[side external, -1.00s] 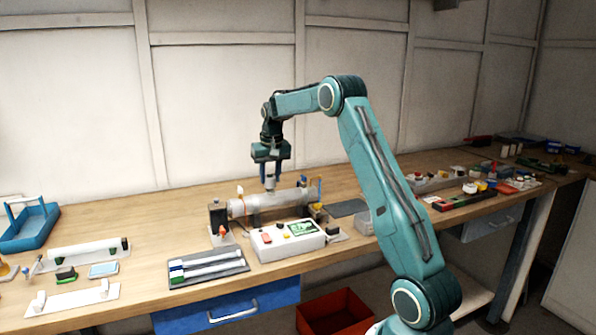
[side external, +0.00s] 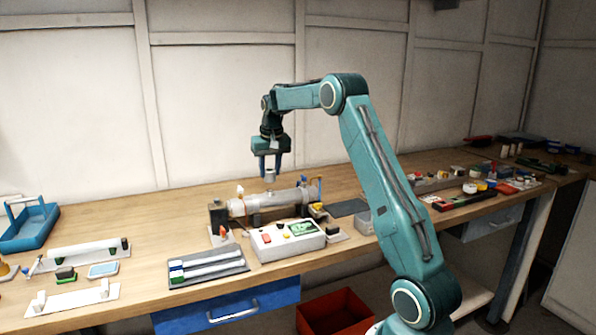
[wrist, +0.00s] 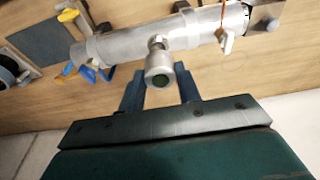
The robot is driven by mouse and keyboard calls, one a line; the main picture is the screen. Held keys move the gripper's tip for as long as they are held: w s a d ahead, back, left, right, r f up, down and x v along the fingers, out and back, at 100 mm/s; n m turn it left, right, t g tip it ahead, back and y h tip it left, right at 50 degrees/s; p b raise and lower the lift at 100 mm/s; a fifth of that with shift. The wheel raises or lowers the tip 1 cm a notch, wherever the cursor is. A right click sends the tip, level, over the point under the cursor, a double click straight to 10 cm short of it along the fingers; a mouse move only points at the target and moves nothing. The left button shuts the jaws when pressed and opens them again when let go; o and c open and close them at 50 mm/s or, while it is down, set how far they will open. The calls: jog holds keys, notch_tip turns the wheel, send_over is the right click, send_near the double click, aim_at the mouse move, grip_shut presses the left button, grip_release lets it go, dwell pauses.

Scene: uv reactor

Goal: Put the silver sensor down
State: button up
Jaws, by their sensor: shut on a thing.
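The silver sensor (wrist: 159,65) is a short metal cylinder with a dark green end face, and it also shows in the side view (side external: 270,176). It stands upright over the middle of the silver reactor tube (side external: 285,203), its narrow neck at the tube's top side. I cannot tell whether the neck is seated in the tube. My gripper (side external: 270,168) points down from above, with its two blue fingers on either side of the sensor, shut on it. In the wrist view the fingers (wrist: 160,78) flank the sensor and the tube (wrist: 195,35) runs behind it.
A white control box (side external: 288,240) stands in front of the tube. A grey tray with white tubes (side external: 207,267) lies to its left. A dark mat (side external: 347,208) is right of the tube. A blue carrier (side external: 28,226) is at the far left. Bare bench shows behind the tube.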

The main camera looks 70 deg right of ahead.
jog(key=s+a+r, duration=0.2)
jog(key=s+r, duration=0.4)
jog(key=s, duration=0.1)
jog(key=shift+a, duration=0.3)
jog(key=shift+f, duration=0.15)
notch_tip(320, 180, down, 16)
jog(key=shift+r, duration=0.2)
jog(key=shift+f, duration=0.1)
jog(key=shift+f, duration=2)
jog(key=shift+f, duration=0.1)
jog(key=o, duration=0.9)
